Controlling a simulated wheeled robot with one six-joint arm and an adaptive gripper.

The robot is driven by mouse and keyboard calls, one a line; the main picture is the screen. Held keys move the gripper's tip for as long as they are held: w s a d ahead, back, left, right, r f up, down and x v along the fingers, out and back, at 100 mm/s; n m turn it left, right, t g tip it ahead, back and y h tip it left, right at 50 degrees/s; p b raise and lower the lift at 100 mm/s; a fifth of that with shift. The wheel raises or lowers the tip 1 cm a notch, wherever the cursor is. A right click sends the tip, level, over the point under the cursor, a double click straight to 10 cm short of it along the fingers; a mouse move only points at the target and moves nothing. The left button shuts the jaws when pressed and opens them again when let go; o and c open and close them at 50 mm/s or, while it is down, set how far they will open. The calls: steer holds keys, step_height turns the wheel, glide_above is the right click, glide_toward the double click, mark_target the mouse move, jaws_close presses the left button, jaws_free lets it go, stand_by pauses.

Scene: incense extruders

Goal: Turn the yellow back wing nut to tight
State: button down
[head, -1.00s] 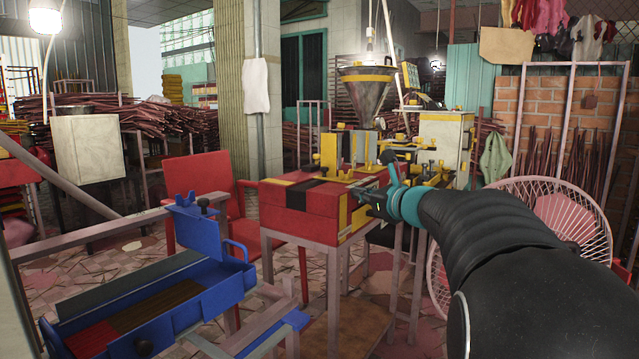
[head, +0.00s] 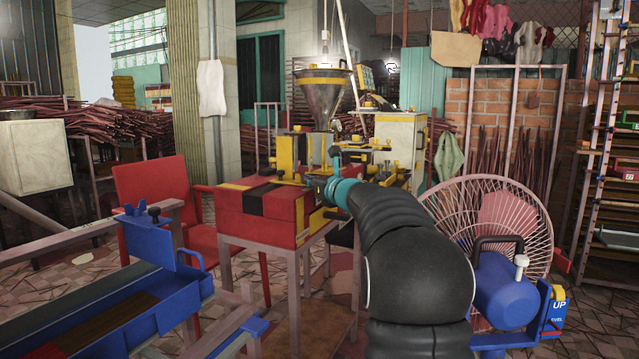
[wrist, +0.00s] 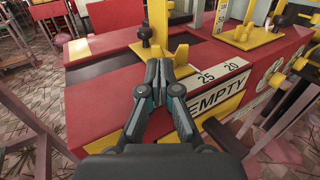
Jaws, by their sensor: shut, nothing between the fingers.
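My gripper (wrist: 158,72) is shut with its fingertips together and nothing between them, above the red machine top. In the wrist view a yellow wing-shaped piece (wrist: 181,55) stands just beyond and right of the fingertips. A black knob (wrist: 146,32) stands above them in the picture. Another yellow winged piece (wrist: 245,35) sits on a yellow plate further right. I cannot tell which one is the back wing nut, or whether the fingers touch any. In the head view my gripper (head: 318,186) is at the right end of the red machine (head: 265,205), small and partly hidden by my arm.
A steel hopper (head: 325,95) stands behind the red machine. A blue extruder (head: 165,245) is at left front, with a red chair (head: 150,190) behind it. A wire fan (head: 490,215) stands right of my arm. A label with numbers and "EMPTY" (wrist: 215,105) lies on the machine's edge.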

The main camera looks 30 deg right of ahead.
steer(key=shift+w+a, duration=0.2)
steer(key=shift+w, duration=1.25)
steer(key=shift+a, duration=0.25)
stand_by(0.4)
steer(key=shift+s+f, duration=0.1)
steer(key=shift+s, duration=0.2)
steer(key=s+d+b, duration=0.2)
steer(key=s, duration=0.5)
glide_toward(298, 177)
steer(key=w, duration=0.7)
steer(key=shift+w+a+p, duration=0.1)
steer(key=shift+a+p, duration=0.25)
steer(key=shift+p, duration=0.05)
